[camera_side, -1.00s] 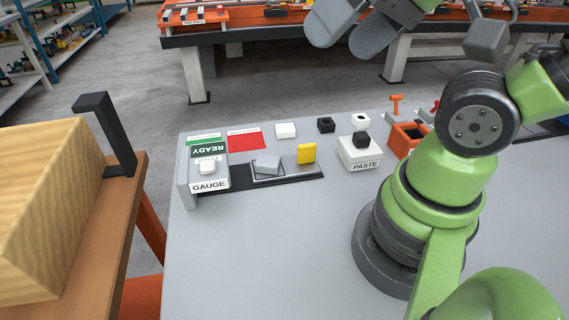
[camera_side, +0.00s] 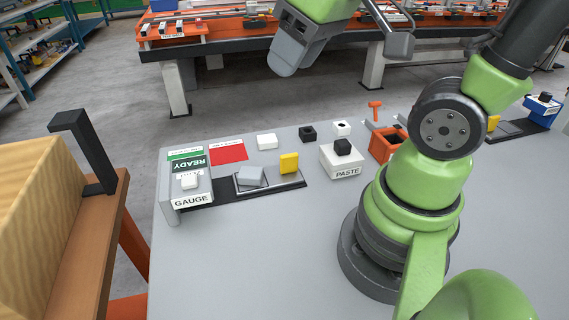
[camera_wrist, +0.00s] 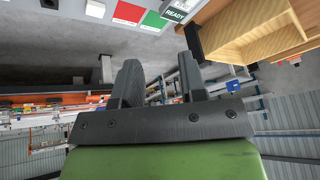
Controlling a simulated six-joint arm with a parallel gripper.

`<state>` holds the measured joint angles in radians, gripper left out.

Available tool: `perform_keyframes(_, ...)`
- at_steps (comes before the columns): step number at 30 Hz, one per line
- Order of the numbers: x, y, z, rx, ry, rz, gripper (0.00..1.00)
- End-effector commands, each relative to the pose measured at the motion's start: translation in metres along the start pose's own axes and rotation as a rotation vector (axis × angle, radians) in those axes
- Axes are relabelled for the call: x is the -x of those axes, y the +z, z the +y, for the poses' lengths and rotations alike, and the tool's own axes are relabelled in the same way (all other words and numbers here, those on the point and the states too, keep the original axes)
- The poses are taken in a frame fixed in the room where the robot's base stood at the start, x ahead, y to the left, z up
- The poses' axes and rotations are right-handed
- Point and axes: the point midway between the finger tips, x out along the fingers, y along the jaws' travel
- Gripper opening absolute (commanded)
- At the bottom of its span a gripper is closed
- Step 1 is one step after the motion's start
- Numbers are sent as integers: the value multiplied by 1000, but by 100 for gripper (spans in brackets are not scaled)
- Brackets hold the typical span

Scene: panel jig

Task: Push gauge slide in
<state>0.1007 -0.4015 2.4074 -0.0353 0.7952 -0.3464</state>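The gauge (camera_side: 190,200) is a pale box with a green READY display and a white button, at the table's left. Right of it, a grey block (camera_side: 250,177) and an upright yellow tab (camera_side: 289,163) sit on a dark track (camera_side: 262,191). The tab stands at the track's right part. My gripper (camera_side: 285,62) is high at the back, beyond the table's far edge, touching nothing. In the wrist view its two fingers (camera_wrist: 160,82) are apart with nothing between them. There the READY display (camera_wrist: 176,14) shows at the top; the track is out of view.
A red plate (camera_side: 228,151), a white block (camera_side: 267,142) and a black block (camera_side: 308,133) lie behind the track. The front of the table is clear.

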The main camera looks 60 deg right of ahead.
Motion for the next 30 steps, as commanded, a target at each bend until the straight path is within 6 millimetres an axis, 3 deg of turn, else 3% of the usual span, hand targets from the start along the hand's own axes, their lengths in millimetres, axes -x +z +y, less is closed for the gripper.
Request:
perform_keyframes(7, -75, -14, 50, 384, 42, -242, 38)
perform_keyframes(15, -147, 6, 96, 734, -57, -433, 38)
perform_keyframes(26, -179, 25, 109, 841, -109, -478, 38)
perform_keyframes(30, -200, 36, 110, 839, -111, -480, 38)
